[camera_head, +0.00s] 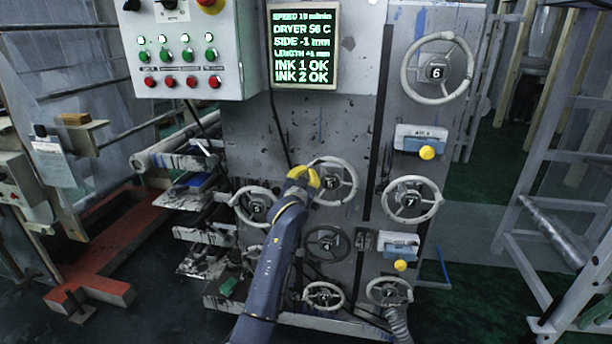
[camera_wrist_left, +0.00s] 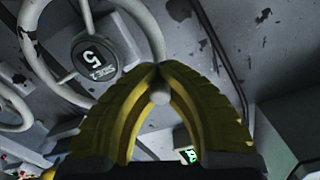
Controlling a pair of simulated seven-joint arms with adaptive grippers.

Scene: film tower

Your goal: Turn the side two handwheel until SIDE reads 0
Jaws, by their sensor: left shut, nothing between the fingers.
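In the left wrist view a grey handwheel (camera_wrist_left: 97,58) has a dark hub with a 5 and small lettering that looks like SIDE 2. My left gripper (camera_wrist_left: 160,72) has yellow fingers, with the tips together and nothing between them, close to this wheel's rim. In the head view the gripper (camera_head: 303,177) is by the left rim of the centre handwheel (camera_head: 331,182). A handwheel (camera_head: 257,207) whose hub seems to read 5 is at its lower left, partly hidden by my arm. Contact with a rim is unclear. The screen (camera_head: 305,46) reads SIDE -1 mm. My right gripper is out of view.
More handwheels surround the arm: a dark one (camera_head: 327,243) below, a small one (camera_head: 323,295) lower, and wheels 6 (camera_head: 437,72) and 7 (camera_head: 411,200) at right. Yellow knobs (camera_head: 427,152) stick out. A button box (camera_head: 190,55) projects at upper left.

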